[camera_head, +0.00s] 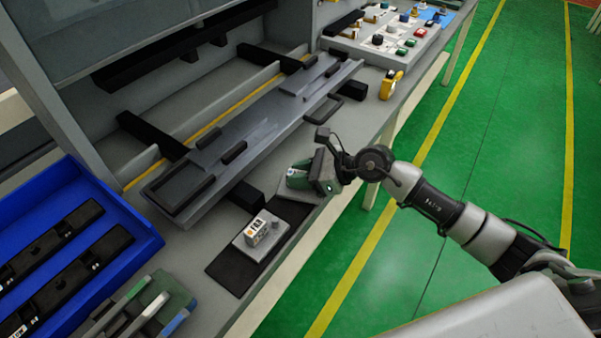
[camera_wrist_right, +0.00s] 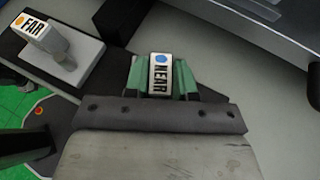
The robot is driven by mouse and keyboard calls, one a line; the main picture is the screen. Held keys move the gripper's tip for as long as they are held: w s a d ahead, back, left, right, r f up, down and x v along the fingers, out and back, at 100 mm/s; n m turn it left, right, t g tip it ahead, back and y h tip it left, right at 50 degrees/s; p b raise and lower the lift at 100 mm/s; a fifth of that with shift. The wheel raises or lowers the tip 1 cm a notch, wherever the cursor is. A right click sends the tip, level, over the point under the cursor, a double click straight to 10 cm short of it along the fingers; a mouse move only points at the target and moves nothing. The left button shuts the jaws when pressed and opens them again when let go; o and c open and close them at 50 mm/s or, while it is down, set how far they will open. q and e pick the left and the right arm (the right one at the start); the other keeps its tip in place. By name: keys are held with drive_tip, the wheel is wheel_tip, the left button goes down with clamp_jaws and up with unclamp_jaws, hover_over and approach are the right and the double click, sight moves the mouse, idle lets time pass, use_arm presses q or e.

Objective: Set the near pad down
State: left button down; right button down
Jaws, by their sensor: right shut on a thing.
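My right gripper (camera_head: 302,178) is over the far end of the dark mat at the bench's front edge. In the right wrist view its green fingers (camera_wrist_right: 160,80) are shut on the near pad (camera_wrist_right: 160,72), a white block marked NEAR with a blue dot. In the head view the gripper hides most of that pad. I cannot tell whether it touches the surface below. The far pad (camera_head: 262,226), marked FAR, stands on a light grey block on the dark mat (camera_head: 231,270); it also shows in the right wrist view (camera_wrist_right: 38,34). My left gripper is out of view.
A long grey trim part (camera_head: 255,128) lies on supports behind the mat. A blue bin (camera_head: 135,218) with black parts is at the left. A yellow item (camera_head: 391,85) and a panel of coloured buttons (camera_head: 420,35) are farther along the bench. Green floor is at the right.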

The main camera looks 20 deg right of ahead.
drive_tip(key=shift+f, duration=0.15)
drive_tip(key=c, duration=0.9)
unclamp_jaws()
drive_tip(key=shift+d+r, duration=0.15)
drive_tip(key=shift+r, duration=0.1)
drive_tip(key=b+v, duration=0.2)
drive_tip(key=v, duration=0.9)
drive_tip(key=shift+s+d+r+b, duration=0.15)
drive_tip(key=shift+s+d+b, duration=0.05)
drive_tip(key=shift+d+b, duration=0.15)
